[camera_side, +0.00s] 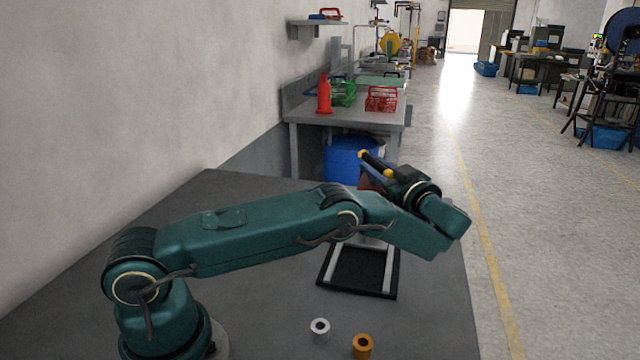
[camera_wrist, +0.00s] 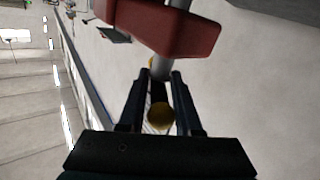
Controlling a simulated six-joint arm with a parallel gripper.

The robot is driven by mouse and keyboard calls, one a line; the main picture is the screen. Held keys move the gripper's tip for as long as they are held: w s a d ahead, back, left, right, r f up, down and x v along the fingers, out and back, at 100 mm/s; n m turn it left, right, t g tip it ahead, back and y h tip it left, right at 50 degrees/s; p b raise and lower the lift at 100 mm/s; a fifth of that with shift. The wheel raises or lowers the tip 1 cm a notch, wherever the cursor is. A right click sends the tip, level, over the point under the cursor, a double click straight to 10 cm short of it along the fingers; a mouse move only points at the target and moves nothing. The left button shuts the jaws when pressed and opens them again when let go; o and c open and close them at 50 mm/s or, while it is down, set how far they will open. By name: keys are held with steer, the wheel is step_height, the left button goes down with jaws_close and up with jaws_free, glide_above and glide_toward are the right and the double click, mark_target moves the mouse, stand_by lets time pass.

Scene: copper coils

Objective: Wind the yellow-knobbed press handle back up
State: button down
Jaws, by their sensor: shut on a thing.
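The press handle is a dark bar with yellow knobs, and in the side view it slants up to the left, with one yellow knob (camera_side: 363,154) at its upper end. In the wrist view a yellow knob (camera_wrist: 160,115) sits between the two dark fingers of my gripper (camera_wrist: 160,85), which is shut on the handle. The red press head (camera_wrist: 165,28) and its grey shaft (camera_wrist: 160,68) are just beyond the fingertips. In the side view my arm hides most of the press; its dark base (camera_side: 358,275) shows below.
A silver ring-shaped coil (camera_side: 320,326) and a copper-coloured one (camera_side: 362,346) stand on the grey table (camera_side: 225,190), in front of the press base. A blue drum (camera_side: 345,160) and a bench with red and green baskets stand behind. The table's left part is clear.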

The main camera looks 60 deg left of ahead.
steer(key=shift+w+d+f, duration=0.2)
steer(key=shift+f, duration=0.1)
steer(key=c, duration=0.8)
jaws_free()
steer(key=shift+o, duration=0.2)
steer(key=shift+a+r, duration=0.1)
steer(key=shift+s+d, duration=0.2)
steer(key=shift+d, duration=1.1)
steer(key=shift+s+d, duration=0.2)
steer(key=shift+d, duration=1.1)
steer(key=shift+c, duration=0.4)
